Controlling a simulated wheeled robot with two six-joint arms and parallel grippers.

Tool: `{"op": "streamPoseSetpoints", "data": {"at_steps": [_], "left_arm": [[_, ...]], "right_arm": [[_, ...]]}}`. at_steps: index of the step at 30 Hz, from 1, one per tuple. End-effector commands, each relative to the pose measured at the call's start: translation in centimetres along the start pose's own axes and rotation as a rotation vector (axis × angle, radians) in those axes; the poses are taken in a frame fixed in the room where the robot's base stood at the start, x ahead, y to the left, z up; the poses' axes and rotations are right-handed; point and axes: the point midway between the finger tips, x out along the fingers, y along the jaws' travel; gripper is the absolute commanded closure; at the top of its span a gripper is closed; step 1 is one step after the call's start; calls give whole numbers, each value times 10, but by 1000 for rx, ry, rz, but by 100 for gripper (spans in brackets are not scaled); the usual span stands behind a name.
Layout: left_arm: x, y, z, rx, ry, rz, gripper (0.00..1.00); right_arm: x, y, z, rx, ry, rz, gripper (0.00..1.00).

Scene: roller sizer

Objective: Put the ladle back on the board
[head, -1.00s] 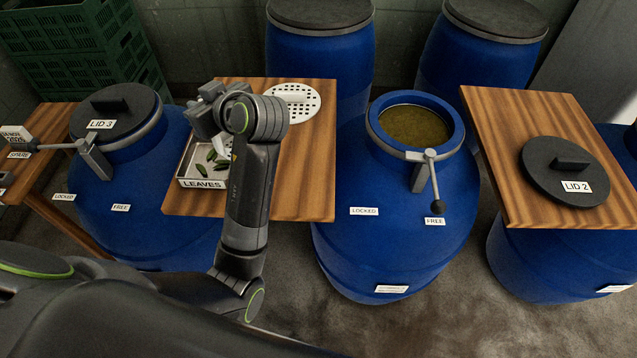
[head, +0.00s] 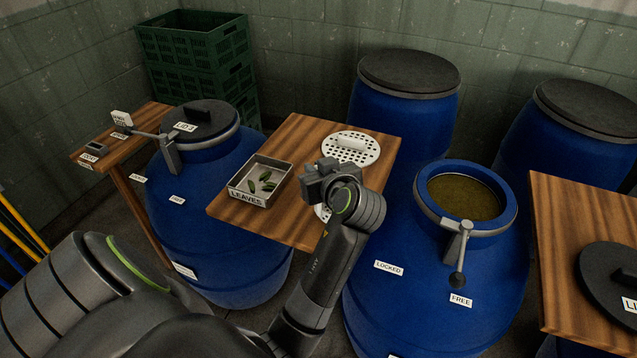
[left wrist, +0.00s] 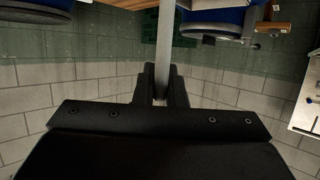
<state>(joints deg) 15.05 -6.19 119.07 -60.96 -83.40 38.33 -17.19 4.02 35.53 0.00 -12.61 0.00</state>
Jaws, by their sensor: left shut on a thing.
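My left gripper (head: 322,185) is over the right front part of the middle wooden board (head: 299,135). It is shut on a straight grey rod, which looks like the ladle's handle (left wrist: 165,45), in the left wrist view. In the head view my gripper and wrist hide most of it. A small white piece (head: 322,212) shows just below the gripper at the board's front edge; it may be the ladle's bowl. I cannot tell whether it touches the board. My right gripper is out of view.
A leaves tray (head: 238,195) with several green leaves and a white perforated disc (head: 351,147) lie on the middle board. An open blue barrel (head: 440,260) stands right of it. A dark lid (head: 607,285) lies on the right board (head: 560,225). A lidded barrel (head: 215,250) stands left.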

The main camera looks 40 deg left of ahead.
Motion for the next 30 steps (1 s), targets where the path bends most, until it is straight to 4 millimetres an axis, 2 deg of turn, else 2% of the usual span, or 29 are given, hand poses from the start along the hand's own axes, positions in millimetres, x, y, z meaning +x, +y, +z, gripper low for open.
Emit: {"op": "streamPoseSetpoints", "data": {"at_steps": [3, 6, 18, 19, 23, 30], "left_arm": [[6, -1, 18, 5, -4, -2, 100], [10, -1, 28, 3, -3, -1, 100], [12, 0, 34, 0, -1, 0, 100], [12, 0, 33, 0, -1, 0, 87], [12, 0, 32, 0, -2, 0, 70], [12, 0, 32, 0, -2, 0, 68]], "right_arm": [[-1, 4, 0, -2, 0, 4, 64], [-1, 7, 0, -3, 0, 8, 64], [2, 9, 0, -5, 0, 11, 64], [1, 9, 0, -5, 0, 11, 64], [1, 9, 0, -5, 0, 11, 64], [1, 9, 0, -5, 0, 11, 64]]}}
